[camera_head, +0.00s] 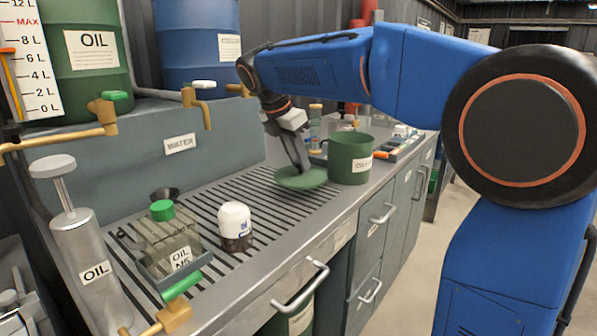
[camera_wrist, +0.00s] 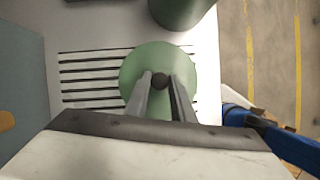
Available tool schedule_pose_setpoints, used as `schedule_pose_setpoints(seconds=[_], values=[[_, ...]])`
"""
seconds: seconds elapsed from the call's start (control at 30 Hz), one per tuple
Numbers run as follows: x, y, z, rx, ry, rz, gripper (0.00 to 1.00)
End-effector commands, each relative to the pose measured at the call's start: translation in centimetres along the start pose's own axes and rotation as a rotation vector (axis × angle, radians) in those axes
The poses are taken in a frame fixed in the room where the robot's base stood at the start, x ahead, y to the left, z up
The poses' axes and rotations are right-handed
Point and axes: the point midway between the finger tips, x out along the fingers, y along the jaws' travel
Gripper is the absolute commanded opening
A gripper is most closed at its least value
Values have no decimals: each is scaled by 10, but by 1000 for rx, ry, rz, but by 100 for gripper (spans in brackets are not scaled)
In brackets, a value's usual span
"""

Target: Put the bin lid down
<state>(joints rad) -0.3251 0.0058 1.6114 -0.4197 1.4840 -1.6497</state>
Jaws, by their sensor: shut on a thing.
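The bin lid (camera_head: 301,178) is a round green disc at the far end of the slatted drain area, just left of the green bin. In the wrist view the lid (camera_wrist: 135,72) lies below my gripper (camera_wrist: 160,84), whose fingers are shut on the dark knob at its centre. In the head view my gripper (camera_head: 303,166) reaches down to the lid from above. The lid looks roughly level, at or just above the slats; any gap beneath it cannot be made out. The green bin (camera_head: 349,158) stands upright beside the lid, its inside partly visible from above.
The slatted counter (camera_head: 262,197) has free room in front of the lid. A white-capped jar (camera_head: 235,222), a clear oil container (camera_head: 165,240) and a black cup (camera_head: 166,194) stand nearer on the left. Brass taps (camera_head: 200,95) overhang the back. Small items and a tray (camera_head: 400,140) lie beyond the bin.

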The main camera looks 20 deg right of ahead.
Motion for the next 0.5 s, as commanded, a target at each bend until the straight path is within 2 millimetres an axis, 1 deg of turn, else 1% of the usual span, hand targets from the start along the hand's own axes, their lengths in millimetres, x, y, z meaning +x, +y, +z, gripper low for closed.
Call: schedule_pose_setpoints(seconds=[0.23,0.3,0.5], values=[[30,0,-13,-1,0,-2,0],[34,0,-15,-1,0,-1,0],[33,0,-15,0,0,0,0]])
